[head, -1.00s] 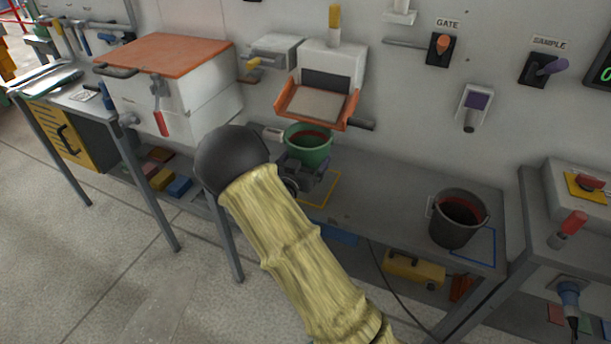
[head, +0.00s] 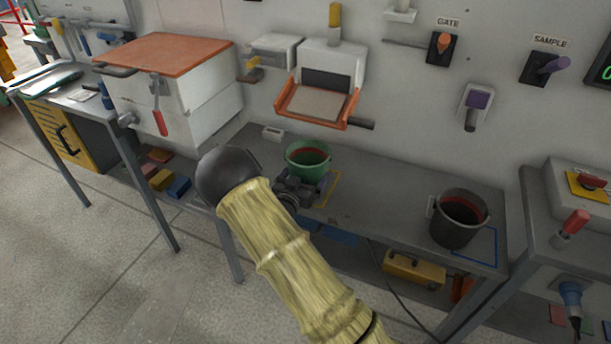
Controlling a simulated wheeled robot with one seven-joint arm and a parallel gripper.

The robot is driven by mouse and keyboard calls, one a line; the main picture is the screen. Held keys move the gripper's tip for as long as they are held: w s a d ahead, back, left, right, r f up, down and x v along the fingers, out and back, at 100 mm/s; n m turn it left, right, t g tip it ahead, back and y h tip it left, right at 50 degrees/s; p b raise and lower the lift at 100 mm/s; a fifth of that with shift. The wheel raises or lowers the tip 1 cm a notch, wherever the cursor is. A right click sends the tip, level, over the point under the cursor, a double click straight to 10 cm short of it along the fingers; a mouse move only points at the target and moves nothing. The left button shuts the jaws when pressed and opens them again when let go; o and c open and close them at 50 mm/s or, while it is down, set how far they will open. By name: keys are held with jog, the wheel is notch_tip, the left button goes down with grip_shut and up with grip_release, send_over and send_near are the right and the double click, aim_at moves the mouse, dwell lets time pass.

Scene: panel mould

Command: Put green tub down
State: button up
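The green tub (head: 308,161), with something dark red inside, is upright at the middle of the grey bench, below the orange-edged chute. My gripper (head: 306,184) is at the tub's near side and appears shut on it; the tub hides the fingertips. A yellow outline (head: 334,188) on the bench shows partly, just right of the gripper and tub. I cannot tell whether the tub's base touches the bench.
A dark grey tub (head: 455,227) with red inside stands at the right by a blue outline (head: 487,245). The orange-edged chute (head: 318,104) overhangs behind the green tub. A white box with an orange lid (head: 165,54) stands left. Bench between the tubs is clear.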

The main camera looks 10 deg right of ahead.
jog(key=shift+f, duration=0.2)
jog(key=o, duration=0.7)
jog(key=shift+r, duration=0.1)
jog(key=shift+r, duration=0.2)
jog(key=v, duration=1.2)
